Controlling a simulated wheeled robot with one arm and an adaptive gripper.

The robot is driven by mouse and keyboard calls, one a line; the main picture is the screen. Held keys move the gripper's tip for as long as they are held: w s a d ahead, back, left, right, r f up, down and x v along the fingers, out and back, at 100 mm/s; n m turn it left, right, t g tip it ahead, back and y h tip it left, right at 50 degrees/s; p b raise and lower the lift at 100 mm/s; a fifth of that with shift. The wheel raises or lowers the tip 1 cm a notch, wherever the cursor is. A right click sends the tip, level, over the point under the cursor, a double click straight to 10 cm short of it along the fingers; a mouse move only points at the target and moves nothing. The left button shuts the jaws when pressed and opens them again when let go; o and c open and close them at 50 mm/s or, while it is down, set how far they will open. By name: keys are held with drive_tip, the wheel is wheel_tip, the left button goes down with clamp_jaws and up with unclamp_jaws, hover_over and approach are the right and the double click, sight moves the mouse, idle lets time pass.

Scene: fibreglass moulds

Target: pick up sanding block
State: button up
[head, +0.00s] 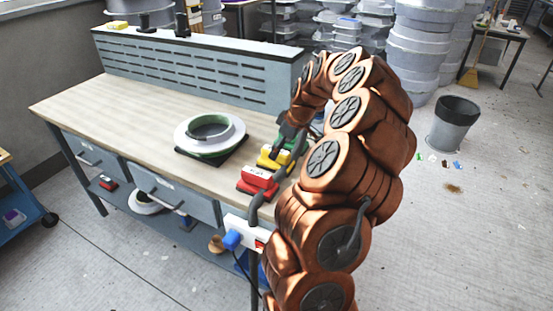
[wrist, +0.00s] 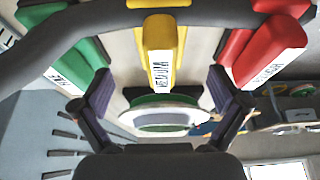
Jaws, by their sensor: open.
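Three sanding blocks stand in a row at the bench's right end: a red one (head: 258,181), a yellow one (head: 274,157) and a green one, mostly hidden behind my arm in the head view. In the wrist view the yellow block (wrist: 160,45), labelled MEDIUM, lies centred between my fingers. The red block (wrist: 268,50) is on the right and the green block (wrist: 70,60) on the left, both outside the fingers. My gripper (wrist: 161,92) is open and empty, with its purple-padded fingers apart. In the head view my gripper (head: 288,135) hangs close by the yellow and green blocks.
A dark hose (wrist: 120,22) crosses in front of the blocks in the wrist view. A round white-and-green mould (head: 209,140) sits on a dark mat left of the blocks. A slotted grey panel (head: 200,65) backs the wooden bench (head: 110,110), whose left part is clear.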

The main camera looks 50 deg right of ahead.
drive_tip(key=shift+p+x, duration=1.35)
drive_tip(key=shift+x, duration=1.3)
drive_tip(key=shift+w+a+f, duration=0.2)
drive_tip(key=shift+w+f, duration=0.15)
drive_tip(key=shift+f, duration=0.15)
drive_tip(key=c, duration=1.4)
drive_tip(key=shift+o, duration=0.2)
drive_tip(key=shift+r, duration=0.15)
wheel_tip(320, 180, up, 10)
drive_tip(key=b, duration=0.3)
